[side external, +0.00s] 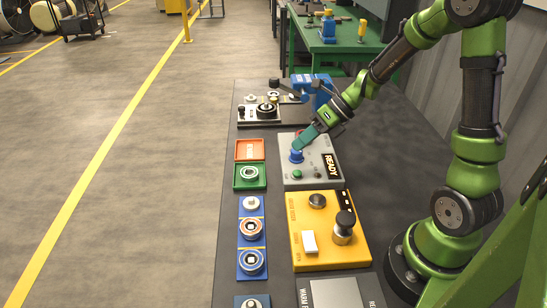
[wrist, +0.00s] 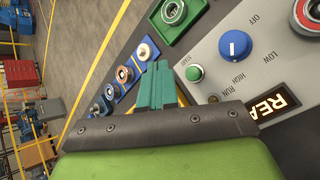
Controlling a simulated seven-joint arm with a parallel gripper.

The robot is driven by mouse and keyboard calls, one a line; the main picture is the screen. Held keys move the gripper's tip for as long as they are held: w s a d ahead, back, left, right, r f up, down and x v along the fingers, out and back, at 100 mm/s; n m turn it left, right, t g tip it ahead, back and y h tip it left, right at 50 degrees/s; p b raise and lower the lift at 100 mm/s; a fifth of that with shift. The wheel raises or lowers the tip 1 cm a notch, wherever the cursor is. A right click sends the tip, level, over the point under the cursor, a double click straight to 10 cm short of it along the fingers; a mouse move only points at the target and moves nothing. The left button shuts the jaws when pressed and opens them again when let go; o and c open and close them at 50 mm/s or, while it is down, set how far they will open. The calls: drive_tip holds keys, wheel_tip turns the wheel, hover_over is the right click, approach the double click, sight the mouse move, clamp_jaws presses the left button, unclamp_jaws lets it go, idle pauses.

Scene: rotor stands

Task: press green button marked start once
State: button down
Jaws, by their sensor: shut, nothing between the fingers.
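The green button (wrist: 194,73) marked START sits on a grey control box (wrist: 285,60) in the wrist view. It also shows near the box's lower left in the side view (side external: 297,174). My gripper (side external: 298,147) is shut and empty. In the side view its teal fingertips appear just above the blue knob (side external: 296,156), beyond the green button. In the wrist view the fingertips (wrist: 160,66) lie left of the button, apart from it in the picture. I see no contact with the button; the exact height above the box is hard to tell.
The blue dial (wrist: 235,46) and a lit READY display (side external: 329,165) share the box. A yellow box (side external: 330,250) with a black knob stands in front. Orange (side external: 250,150) and green (side external: 236,184) trays and blue part holders (side external: 240,240) lie left. A blue vise-like tool (side external: 312,88) stands behind.

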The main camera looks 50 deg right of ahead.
sight(301, 171)
drive_tip(key=shift+f, duration=2.85)
drive_tip(key=shift+f, duration=0.15)
drive_tip(key=shift+f, duration=0.25)
